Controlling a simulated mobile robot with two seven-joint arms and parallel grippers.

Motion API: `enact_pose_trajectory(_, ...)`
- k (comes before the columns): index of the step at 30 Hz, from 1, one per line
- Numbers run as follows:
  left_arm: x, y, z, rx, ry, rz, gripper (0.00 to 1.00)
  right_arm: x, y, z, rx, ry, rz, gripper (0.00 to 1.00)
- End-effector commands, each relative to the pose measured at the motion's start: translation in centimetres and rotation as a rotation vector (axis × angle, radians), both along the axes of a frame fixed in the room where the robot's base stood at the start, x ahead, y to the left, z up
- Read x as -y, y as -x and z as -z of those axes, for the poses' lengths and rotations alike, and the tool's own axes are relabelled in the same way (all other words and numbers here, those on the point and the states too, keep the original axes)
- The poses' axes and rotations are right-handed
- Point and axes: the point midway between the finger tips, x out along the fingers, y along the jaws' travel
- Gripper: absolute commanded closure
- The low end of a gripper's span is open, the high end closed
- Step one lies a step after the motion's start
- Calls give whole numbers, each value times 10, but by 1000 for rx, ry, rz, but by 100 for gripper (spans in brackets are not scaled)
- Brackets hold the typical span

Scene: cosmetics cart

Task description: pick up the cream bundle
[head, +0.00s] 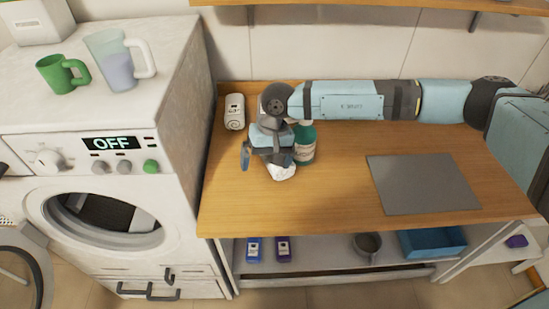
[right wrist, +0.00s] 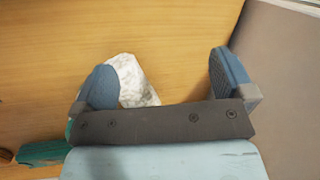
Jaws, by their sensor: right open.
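The cream bundle (head: 282,172) is a small whitish crumpled lump on the wooden worktop (head: 335,186). In the right wrist view, the bundle (right wrist: 136,82) lies by the left finger, which covers part of it. My right gripper (head: 267,158) is open just above and behind the bundle in the head view. In the right wrist view, the fingers of my right gripper (right wrist: 165,72) are wide apart, with bare wood across most of the gap. I cannot tell whether a finger touches the bundle. My left gripper is not in view.
A green bottle (head: 306,146) stands close to the right of my gripper. A white labelled container (head: 235,112) stands at the back left. A grey mat (head: 422,184) lies to the right. The washing machine (head: 185,165) borders the worktop's left side. The worktop's front left is clear.

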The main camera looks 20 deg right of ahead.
Motion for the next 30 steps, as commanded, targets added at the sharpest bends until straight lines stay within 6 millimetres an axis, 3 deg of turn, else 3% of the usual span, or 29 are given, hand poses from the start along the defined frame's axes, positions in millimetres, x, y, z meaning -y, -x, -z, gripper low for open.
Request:
enact_pose_trajectory(1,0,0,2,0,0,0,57,20,-14,-7,50,72,-45,0)
enact_pose_trajectory(3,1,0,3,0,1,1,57,41,-26,-14,92,150,-93,0)
enact_pose_trajectory(7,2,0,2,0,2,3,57,61,-37,-17,127,224,-140,0)
enact_pose_trajectory(11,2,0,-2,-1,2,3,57,64,-38,-1,128,237,-150,0)
enact_pose_trajectory(18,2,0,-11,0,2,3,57,63,-37,45,129,232,-148,0)
enact_pose_trajectory(30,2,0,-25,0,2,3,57,65,-38,85,128,232,-146,0)
